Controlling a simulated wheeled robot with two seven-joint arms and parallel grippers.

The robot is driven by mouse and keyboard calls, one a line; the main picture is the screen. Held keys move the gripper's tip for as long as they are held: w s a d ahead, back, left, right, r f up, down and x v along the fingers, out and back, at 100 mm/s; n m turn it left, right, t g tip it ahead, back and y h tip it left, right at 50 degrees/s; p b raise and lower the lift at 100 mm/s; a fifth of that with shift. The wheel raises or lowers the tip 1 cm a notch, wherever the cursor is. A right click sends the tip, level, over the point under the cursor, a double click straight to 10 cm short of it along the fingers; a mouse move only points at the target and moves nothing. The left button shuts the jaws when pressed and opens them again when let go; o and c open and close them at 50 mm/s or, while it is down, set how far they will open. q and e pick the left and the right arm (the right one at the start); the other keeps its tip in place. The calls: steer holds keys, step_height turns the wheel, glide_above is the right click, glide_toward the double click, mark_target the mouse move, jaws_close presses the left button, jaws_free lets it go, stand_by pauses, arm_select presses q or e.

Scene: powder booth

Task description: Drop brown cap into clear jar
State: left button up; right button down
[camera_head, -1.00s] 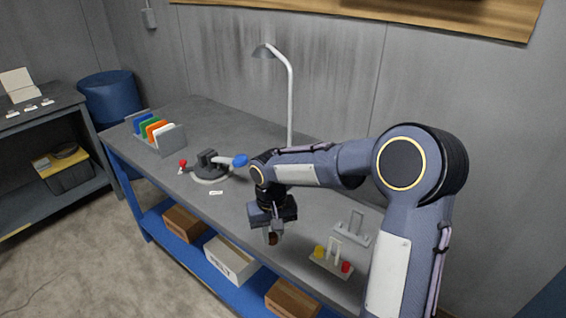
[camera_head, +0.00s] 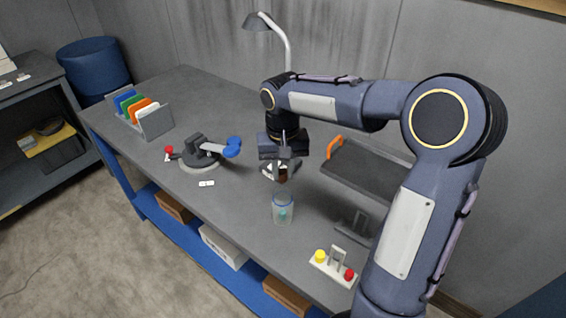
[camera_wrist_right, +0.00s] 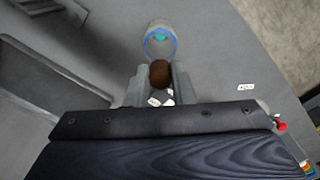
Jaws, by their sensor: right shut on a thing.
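My right gripper (camera_head: 281,168) is shut on the brown cap (camera_head: 282,176), above the grey bench. In the right wrist view the brown cap (camera_wrist_right: 159,73) sits between the two fingertips. The clear jar (camera_head: 283,209) stands upright on the bench, nearer the front than the gripper, with a blue rim and something teal inside. It also shows in the right wrist view (camera_wrist_right: 160,42), just beyond the cap and apart from it. Small white pieces (camera_wrist_right: 160,97) show below the cap in the wrist view. My left gripper is not in view.
A round-based fixture with blue and red knobs (camera_head: 203,154) stands left of the gripper. A dark tray with an orange handle (camera_head: 368,172) lies to the right. A small stand with yellow and red caps (camera_head: 333,265) is at the front right. A lamp (camera_head: 283,40) rises behind.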

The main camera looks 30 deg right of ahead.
mark_target(283, 207)
steer(key=shift+s+f, duration=0.15)
steer(key=shift+f, duration=0.25)
step_height(283, 207, down, 3)
steer(key=b, duration=0.2)
steer(key=shift+r+b, duration=0.2)
steer(key=shift+b, duration=0.1)
step_height(283, 207, down, 3)
steer(key=shift+r+b, duration=0.15)
steer(key=shift+b, duration=1)
steer(key=c, duration=1.2)
jaws_free()
steer(key=shift+o, duration=0.2)
